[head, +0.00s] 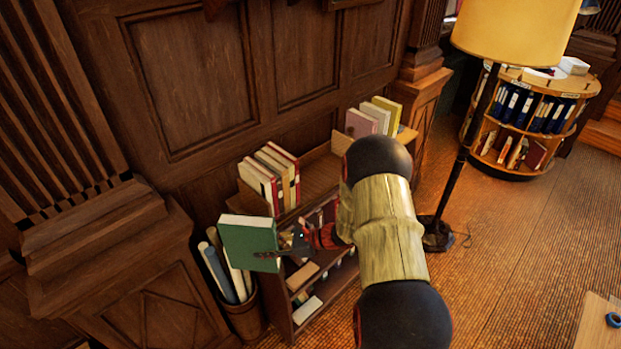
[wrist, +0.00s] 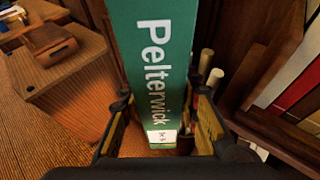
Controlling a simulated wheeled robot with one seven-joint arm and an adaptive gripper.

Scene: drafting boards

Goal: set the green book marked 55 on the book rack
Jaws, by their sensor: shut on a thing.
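The green book (head: 247,238) is held upright in my gripper (head: 276,252), in front of the left end of the book rack (head: 318,180). In the wrist view the green book (wrist: 160,60) stands between both fingers of my gripper (wrist: 168,98), its spine reading "Pelterwick". A white label sits low on the spine; its number is too small to read surely. The rack is wooden, with a bare stretch of top between two book groups. My arm hides part of its right side and lower shelves.
Several red and cream books (head: 270,176) stand at the rack's left end, and pink and yellow books (head: 372,117) at its right. A bin of rolled papers (head: 246,316) stands left of the rack. A floor lamp (head: 462,165) and round bookcase (head: 528,120) stand right.

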